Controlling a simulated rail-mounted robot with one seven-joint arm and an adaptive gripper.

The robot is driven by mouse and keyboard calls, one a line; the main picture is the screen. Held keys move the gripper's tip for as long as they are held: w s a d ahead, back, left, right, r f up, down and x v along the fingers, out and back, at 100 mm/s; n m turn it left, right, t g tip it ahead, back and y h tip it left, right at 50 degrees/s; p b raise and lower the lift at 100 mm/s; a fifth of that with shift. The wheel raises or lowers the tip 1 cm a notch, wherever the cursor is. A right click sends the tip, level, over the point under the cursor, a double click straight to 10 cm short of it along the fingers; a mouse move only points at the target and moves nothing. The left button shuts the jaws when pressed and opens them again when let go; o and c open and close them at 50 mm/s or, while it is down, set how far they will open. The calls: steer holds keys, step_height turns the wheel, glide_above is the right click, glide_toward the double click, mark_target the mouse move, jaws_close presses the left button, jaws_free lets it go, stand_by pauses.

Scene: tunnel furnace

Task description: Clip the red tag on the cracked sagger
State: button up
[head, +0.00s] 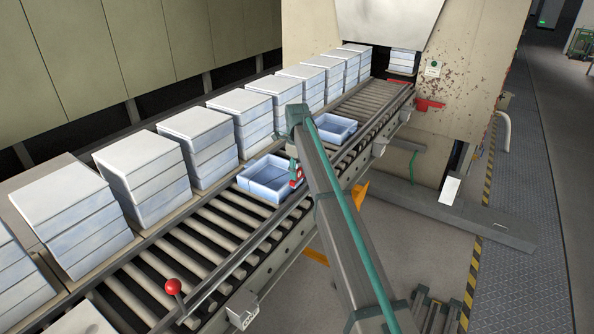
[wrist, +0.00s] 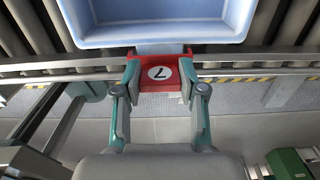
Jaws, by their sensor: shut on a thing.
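My gripper (wrist: 160,82) is shut on the red tag (wrist: 160,73), which carries a white disc with a number 7. In the head view the red tag (head: 296,176) shows at the right side of the nearer open blue sagger (head: 262,194). In the wrist view this sagger (wrist: 160,36) lies just ahead, and a grey part above the tag meets or overlaps its near wall. I cannot tell whether the tag grips the wall. A second open sagger (head: 335,127) stands farther up the rollers. No crack can be made out at this size.
The saggers stand on a roller conveyor (head: 195,238) with a side rail. Stacks of closed saggers (head: 150,180) line its far side up to the furnace mouth. A red ball-topped lever (head: 173,287) stands at the near rail. The floor to the right is mostly open.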

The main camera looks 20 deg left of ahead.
steer(key=shift+f, duration=0.7)
steer(key=o, duration=1)
steer(key=shift+r, duration=0.1)
step_height(320, 180, up, 12)
steer(key=shift+f, duration=0.1)
